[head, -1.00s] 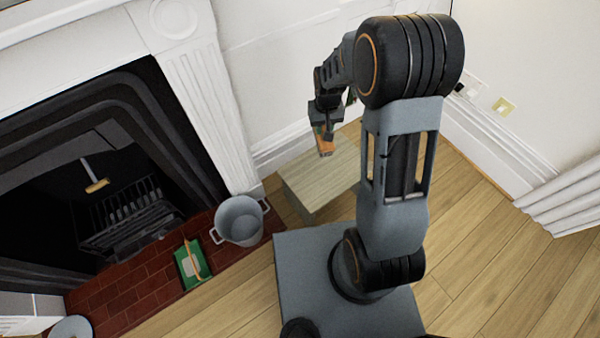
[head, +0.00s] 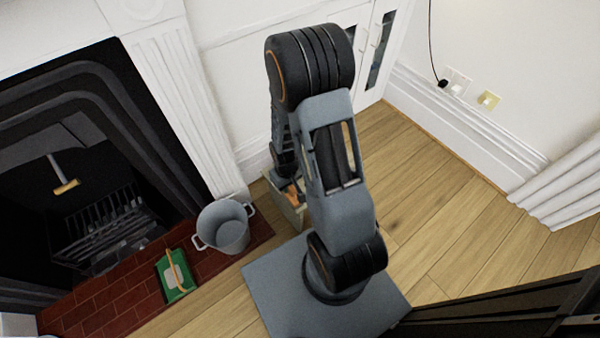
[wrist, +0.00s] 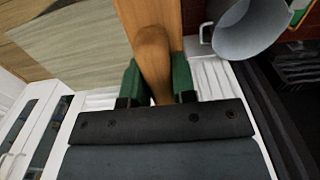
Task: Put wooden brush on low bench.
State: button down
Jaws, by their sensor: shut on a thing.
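The wooden brush (wrist: 153,50) is orange-brown and held in my gripper (wrist: 158,84), with one green finger on each side of its handle. Its far end runs out of the top of the wrist view. In the head view, a bit of the brush (head: 293,187) shows beside my arm, which hides most of my gripper. The low bench (wrist: 75,45) has a pale wood-grain top and lies left of the brush in the wrist view. Only a strip of the bench (head: 291,212) shows in the head view. I cannot tell whether the brush touches it.
A grey two-handled pot (head: 224,230) stands on the red brick hearth (head: 110,302) left of the bench. A green tray-like object (head: 173,278) with a wooden handle lies beside it. The fireplace is at left, a white cabinet (head: 372,50) behind. Wooden floor at right is clear.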

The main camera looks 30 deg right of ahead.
jog(key=shift+w+d+f+b, duration=1)
jog(key=shift+w+f, duration=0.8)
jog(key=shift+f, duration=0.25)
jog(key=shift+w+d+f+b, duration=1.05)
jog(key=shift+w+f, duration=0.7)
jog(key=shift+f, duration=0.25)
jog(key=shift+w+d+f+b, duration=1)
jog(key=shift+w+f, duration=0.8)
jog(key=shift+f, duration=0.25)
jog(key=shift+f, duration=0.2)
jog(key=c, duration=0.9)
grip_release()
